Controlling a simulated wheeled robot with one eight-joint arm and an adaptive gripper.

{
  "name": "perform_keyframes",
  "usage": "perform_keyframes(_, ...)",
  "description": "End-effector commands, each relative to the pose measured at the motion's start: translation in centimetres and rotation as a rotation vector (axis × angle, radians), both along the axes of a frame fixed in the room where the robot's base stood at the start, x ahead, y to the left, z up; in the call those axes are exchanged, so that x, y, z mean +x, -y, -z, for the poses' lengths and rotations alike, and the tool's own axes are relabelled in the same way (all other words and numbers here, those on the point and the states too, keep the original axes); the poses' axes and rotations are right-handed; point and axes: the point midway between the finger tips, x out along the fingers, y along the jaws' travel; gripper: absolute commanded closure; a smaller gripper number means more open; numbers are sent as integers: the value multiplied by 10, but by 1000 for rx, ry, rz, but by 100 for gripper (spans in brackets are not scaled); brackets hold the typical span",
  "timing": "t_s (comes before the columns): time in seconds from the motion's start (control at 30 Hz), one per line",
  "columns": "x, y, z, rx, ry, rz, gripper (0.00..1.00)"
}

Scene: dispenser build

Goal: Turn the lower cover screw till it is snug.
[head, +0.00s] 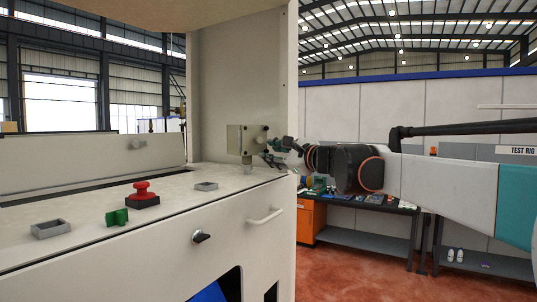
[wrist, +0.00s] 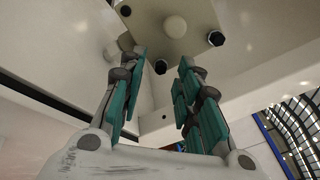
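The cover is a grey-beige plate on a small box (head: 239,139) above the machine's top; it also fills the top of the wrist view (wrist: 187,45). A pale round knob (wrist: 175,27) and dark screw heads show on it. The lower cover screw seems to be the dark head (wrist: 160,67) nearest the plate's lower edge in the wrist view. My gripper (wrist: 163,58) is open, with teal fingers either side of that head and a gap to each. I cannot tell how deep the screw sits. In the head view my gripper (head: 277,152) is right beside the box.
Another dark head (wrist: 216,38) is right of the knob. The white machine top (head: 85,207) bears a red button (head: 142,190), a green block (head: 118,217) and grey trays (head: 51,228). A tall panel (head: 238,70) stands behind the box. A workbench (head: 372,203) is at right.

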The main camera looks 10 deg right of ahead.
Motion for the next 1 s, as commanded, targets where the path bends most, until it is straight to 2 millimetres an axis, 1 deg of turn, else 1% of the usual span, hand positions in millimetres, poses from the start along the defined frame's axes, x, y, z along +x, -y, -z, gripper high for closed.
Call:
perform_keyframes(0.3,-46,21,1,0,-1,2,69)
perform_keyframes(0.47,-60,27,1,-1,-1,0,69)
perform_keyframes(0.6,-63,28,1,0,-1,-1,69)
perform_keyframes(0.8,-63,28,1,0,-1,-1,69)
perform_keyframes(0.87,-62,29,4,-10,-2,2,69)
perform_keyframes(0.97,-57,37,22,-75,-9,23,69)
perform_keyframes(1.0,-54,43,33,-122,-14,35,69)
